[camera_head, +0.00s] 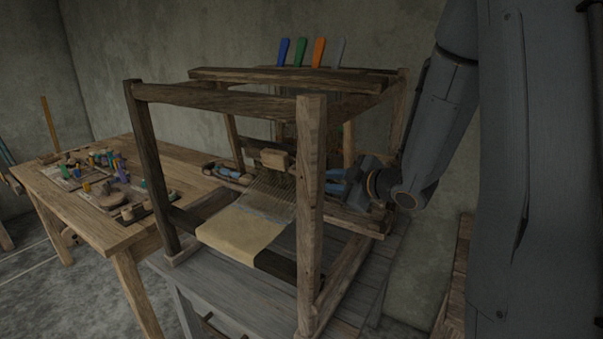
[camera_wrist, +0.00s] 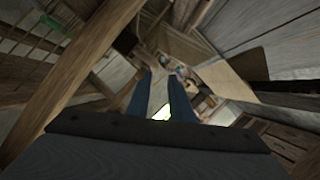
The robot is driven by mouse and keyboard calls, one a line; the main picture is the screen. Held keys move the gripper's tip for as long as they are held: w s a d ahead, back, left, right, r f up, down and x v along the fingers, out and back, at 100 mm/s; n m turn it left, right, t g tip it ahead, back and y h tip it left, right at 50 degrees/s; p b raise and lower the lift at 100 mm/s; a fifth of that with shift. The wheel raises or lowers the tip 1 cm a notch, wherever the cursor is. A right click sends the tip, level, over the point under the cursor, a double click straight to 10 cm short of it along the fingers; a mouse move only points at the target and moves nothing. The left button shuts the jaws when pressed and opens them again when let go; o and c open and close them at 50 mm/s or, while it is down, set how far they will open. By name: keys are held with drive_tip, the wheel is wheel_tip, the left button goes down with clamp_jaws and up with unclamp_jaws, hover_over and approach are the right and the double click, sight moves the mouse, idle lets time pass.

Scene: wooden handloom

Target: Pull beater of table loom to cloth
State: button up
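The table loom (camera_head: 312,200) is a wooden frame standing on a grey plank table. Cream cloth (camera_head: 240,230) lies at its front, with warp threads (camera_head: 268,195) running back from it. A small pale wooden block (camera_head: 275,159) stands at the back of the threads, apart from the cloth; it seems to belong to the beater, which is mostly hidden in shadow. My gripper (camera_head: 338,182) reaches into the loom from the right, behind the front right post. In the wrist view its two blue fingers (camera_wrist: 162,84) are apart with nothing visible between them. Contact with the beater cannot be made out.
Front right post (camera_head: 311,210) and top beams (camera_head: 215,98) surround the work space. Blue, green, orange and grey levers (camera_head: 300,52) stand on top. A side table (camera_head: 115,205) with small coloured items is at left. A beam (camera_wrist: 75,80) passes close in the wrist view.

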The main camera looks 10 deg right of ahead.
drive_tip(key=r+p+x, duration=0.1)
drive_tip(key=x, duration=0.7)
drive_tip(key=shift+w+a+n+y+p, duration=0.25)
drive_tip(key=shift+w+n+y+p, duration=0.05)
drive_tip(key=shift+w, duration=0.1)
drive_tip(key=shift+f, duration=0.15)
drive_tip(key=shift+c, duration=0.2)
drive_tip(key=shift+s+f, duration=0.1)
clamp_jaws()
